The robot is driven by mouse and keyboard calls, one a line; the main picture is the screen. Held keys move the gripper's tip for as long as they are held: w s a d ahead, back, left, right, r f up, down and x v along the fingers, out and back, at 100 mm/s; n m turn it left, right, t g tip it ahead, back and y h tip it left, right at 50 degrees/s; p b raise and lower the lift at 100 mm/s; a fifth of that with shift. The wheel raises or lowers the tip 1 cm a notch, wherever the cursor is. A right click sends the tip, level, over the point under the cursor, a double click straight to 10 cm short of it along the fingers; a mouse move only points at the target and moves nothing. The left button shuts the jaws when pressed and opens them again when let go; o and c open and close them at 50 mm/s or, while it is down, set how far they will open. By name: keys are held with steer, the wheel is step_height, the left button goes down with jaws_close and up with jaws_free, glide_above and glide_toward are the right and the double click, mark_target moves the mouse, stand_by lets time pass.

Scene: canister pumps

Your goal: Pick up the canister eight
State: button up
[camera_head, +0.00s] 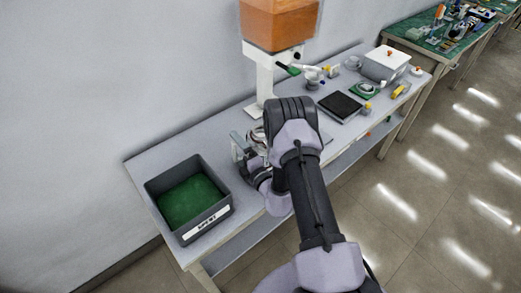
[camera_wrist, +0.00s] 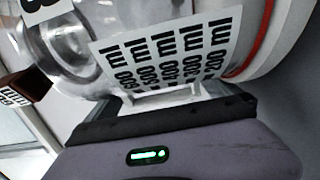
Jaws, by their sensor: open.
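A clear canister (camera_wrist: 75,45) with a white millilitre scale label fills most of the wrist view, very close to the camera. Part of a black figure that looks like an 8 shows at its upper left edge. A red ring and a pale end show at its right. In the head view the canister (camera_head: 257,138) is small and mostly hidden behind my arm. My gripper (camera_head: 246,148) is open at the canister, beside the foot of the white stand. Its body (camera_wrist: 170,150) fills the bottom of the wrist view. Whether the fingers touch the canister cannot be told.
A grey bin (camera_head: 160,187) with a green floor stands at the table's near left end. An orange box on a white stand (camera_head: 262,75) rises behind my gripper. A black plate (camera_head: 340,106), small parts and a white box (camera_head: 386,62) lie farther right.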

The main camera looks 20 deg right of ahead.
steer(key=shift+w+a, duration=0.15)
steer(key=shift+w, duration=0.75)
steer(key=c, duration=1.4)
steer(key=shift+c, duration=0.2)
steer(key=shift+r, duration=0.15)
